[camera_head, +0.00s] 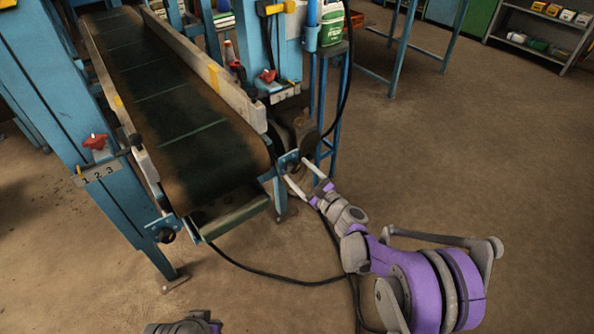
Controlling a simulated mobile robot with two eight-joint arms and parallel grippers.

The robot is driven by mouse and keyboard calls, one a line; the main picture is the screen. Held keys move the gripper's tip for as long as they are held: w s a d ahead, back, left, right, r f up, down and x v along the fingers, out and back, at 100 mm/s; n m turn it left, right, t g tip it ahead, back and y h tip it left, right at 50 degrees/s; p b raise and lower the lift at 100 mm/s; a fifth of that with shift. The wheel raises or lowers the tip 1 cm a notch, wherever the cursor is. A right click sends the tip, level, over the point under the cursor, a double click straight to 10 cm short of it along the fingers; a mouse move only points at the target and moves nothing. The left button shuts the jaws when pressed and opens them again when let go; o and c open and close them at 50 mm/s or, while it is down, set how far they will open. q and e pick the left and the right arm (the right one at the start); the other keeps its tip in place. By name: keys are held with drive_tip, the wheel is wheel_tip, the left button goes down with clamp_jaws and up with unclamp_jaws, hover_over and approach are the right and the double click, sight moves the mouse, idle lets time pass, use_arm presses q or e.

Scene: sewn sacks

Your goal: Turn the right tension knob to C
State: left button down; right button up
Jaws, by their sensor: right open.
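A conveyor with a dark belt (165,95) runs from the upper left toward me. A red knob (267,76) sits on the blue post at its right, above a small pale plate (285,95) whose marks are too small to read. A dark round knob-like disc (309,144) is at the right of the conveyor's near end, by a blue bracket (286,163). I cannot tell which of these is the right tension knob. My right gripper (304,177) is open, its two pale fingers apart near this bracket, with nothing seen between them. My left gripper's fingers do not show.
Another red knob (96,142) stands over a "1 2 3" plate (99,172) on the left blue post. A black cable (270,280) lies on the floor. A blue stand with a green-white canister (331,24) is behind my gripper. Floor at right is clear.

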drive_tip(key=p+v, duration=0.1)
drive_tip(key=v, duration=0.8)
drive_tip(key=shift+s+d, duration=0.15)
drive_tip(key=shift+s, duration=0.1)
drive_tip(key=shift+r, duration=0.1)
